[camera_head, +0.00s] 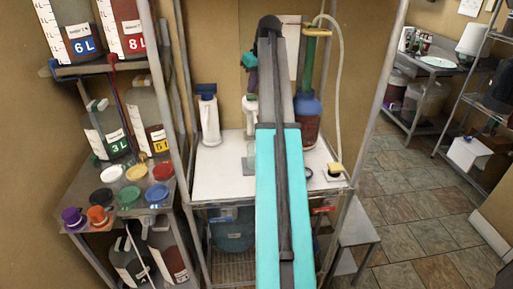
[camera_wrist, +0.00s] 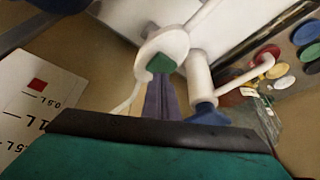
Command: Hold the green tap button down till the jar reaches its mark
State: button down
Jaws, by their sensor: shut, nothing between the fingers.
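The green tap button (camera_wrist: 161,63) sits on a round white tap head (camera_wrist: 168,42) in the wrist view. The white tap (camera_head: 250,108) also shows in the head view, beside my arm. My gripper (camera_wrist: 160,82) is shut and empty, its purple-grey fingers pointing at the button. The tips appear at the button's near edge; I cannot tell whether they touch or press it. In the head view my gripper (camera_head: 250,78) is above the tap, partly hidden by my arm.
A white bottle with a blue top (camera_head: 208,115) stands left of the tap. A blue-and-red vessel with a green neck (camera_head: 307,110) stands right of my arm. A shelf of jugs and coloured lids (camera_head: 133,172) is at left. A white card with litre marks (camera_wrist: 38,105) shows close by.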

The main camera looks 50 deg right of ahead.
jog(key=shift+f, duration=0.85)
dwell(7.2)
